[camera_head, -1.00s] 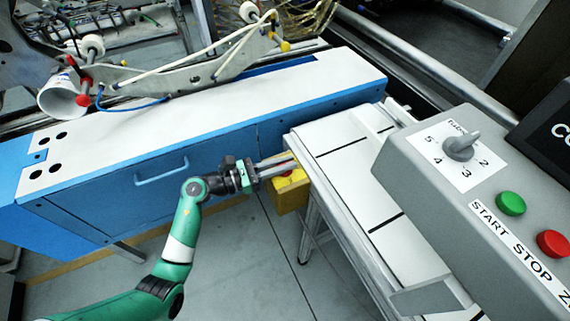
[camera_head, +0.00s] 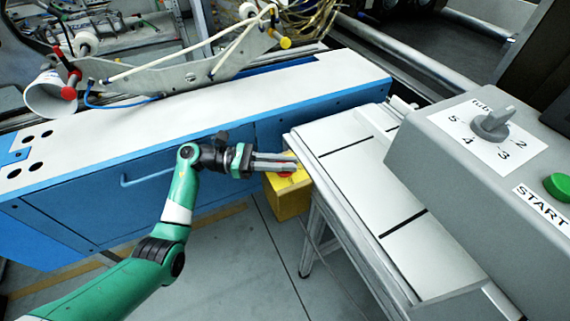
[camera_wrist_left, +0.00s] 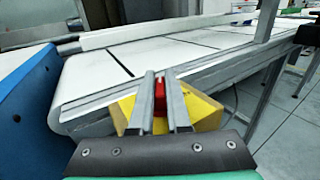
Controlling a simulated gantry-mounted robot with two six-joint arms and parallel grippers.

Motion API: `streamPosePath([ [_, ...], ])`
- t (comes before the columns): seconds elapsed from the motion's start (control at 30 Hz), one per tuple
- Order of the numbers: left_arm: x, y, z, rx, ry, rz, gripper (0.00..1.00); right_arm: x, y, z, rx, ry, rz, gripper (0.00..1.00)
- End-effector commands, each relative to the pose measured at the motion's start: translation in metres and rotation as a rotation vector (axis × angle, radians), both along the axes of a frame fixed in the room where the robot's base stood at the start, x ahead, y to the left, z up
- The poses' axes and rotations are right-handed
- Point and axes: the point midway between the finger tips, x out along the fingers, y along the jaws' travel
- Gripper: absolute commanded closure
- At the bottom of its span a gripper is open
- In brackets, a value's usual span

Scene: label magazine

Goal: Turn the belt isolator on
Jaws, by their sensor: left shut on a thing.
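The yellow box (camera_wrist_left: 205,112) shows behind and beside the fingers. My right gripper is not in view.
The white conveyor (camera_head: 375,195) stands close to the right of the box. A blue cabinet (camera_head: 90,205) with a white top lies behind my left arm. A grey control panel (camera_head: 455,175) with a selector knob and green button stands at the right. Open floor lies below.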

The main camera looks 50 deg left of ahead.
Motion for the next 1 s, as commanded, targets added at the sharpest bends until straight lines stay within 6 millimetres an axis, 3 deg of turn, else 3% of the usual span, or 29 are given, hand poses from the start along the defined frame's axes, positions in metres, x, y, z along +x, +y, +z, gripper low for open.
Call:
streamPosePath([
  [0.23, 0.000, 0.000, 0.000, 0.001, 0.002, 0.001, 1.00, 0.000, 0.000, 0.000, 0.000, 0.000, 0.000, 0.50],
  [0.27, 0.000, 0.000, 0.000, 0.001, 0.002, 0.001, 0.81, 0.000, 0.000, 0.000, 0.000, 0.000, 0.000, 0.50],
  [0.4, 0.000, 0.000, 0.000, 0.001, 0.002, 0.001, 0.56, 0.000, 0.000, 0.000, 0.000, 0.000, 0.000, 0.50],
  [0.77, 0.000, 0.000, 0.005, 0.001, 0.001, 0.002, 0.55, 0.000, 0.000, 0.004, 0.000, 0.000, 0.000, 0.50],
  [0.93, 0.000, 0.000, 0.036, 0.003, -0.002, 0.002, 0.55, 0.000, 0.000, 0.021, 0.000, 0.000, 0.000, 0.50],
  [1.0, -0.009, -0.005, 0.051, 0.001, 0.000, 0.002, 0.55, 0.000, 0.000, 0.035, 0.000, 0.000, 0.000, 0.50],
])
